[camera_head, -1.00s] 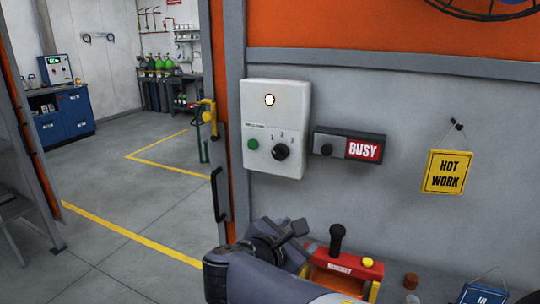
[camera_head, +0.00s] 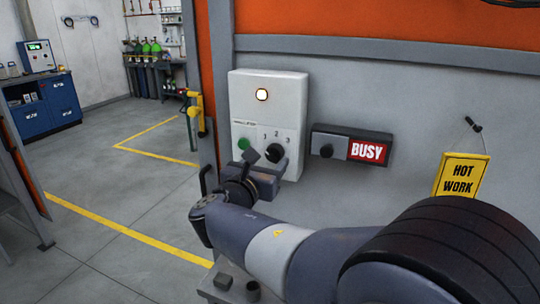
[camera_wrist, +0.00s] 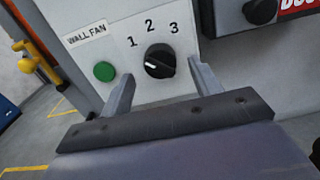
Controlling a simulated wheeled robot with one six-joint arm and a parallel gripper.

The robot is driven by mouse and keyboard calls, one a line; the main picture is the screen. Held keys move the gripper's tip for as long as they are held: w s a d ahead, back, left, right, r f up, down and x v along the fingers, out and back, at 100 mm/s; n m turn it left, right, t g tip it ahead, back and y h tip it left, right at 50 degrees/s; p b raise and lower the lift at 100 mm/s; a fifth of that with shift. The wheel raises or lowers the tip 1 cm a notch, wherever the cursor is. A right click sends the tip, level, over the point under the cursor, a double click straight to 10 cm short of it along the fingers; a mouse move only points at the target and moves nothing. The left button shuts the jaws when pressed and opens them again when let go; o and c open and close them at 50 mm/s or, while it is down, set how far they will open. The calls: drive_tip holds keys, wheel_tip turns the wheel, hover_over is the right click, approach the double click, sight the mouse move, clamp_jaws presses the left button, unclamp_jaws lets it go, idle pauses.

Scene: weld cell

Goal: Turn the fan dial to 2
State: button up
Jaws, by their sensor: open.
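The white fan control panel (camera_head: 290,92) hangs on the grey wall, with a small lit lamp (camera_head: 262,95) near its top. Its black round dial (camera_wrist: 160,61) sits below the numbers 1, 2 and 3, right of a green button (camera_wrist: 105,71) under a "WALL FAN" label. A light line marks the dial's face; I cannot tell surely which number it points to. My gripper (camera_wrist: 160,76) is open and empty in front of the panel. In the wrist view its fingers lie to either side of the dial's lower part, apparently short of it. In the head view my gripper (camera_head: 263,158) is just below the dial (camera_head: 277,154).
A BUSY sign box (camera_head: 345,147) with its own black knob (camera_head: 326,151) is close to the panel's right. A yellow HOT WORK sign (camera_head: 461,177) hangs farther right. An open doorway with a yellow-lined floor (camera_head: 120,235) is at left.

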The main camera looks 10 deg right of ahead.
sight(274, 154)
drive_tip(key=shift+x, duration=1.25)
drive_tip(key=shift+c, duration=0.2)
drive_tip(key=c, duration=0.9)
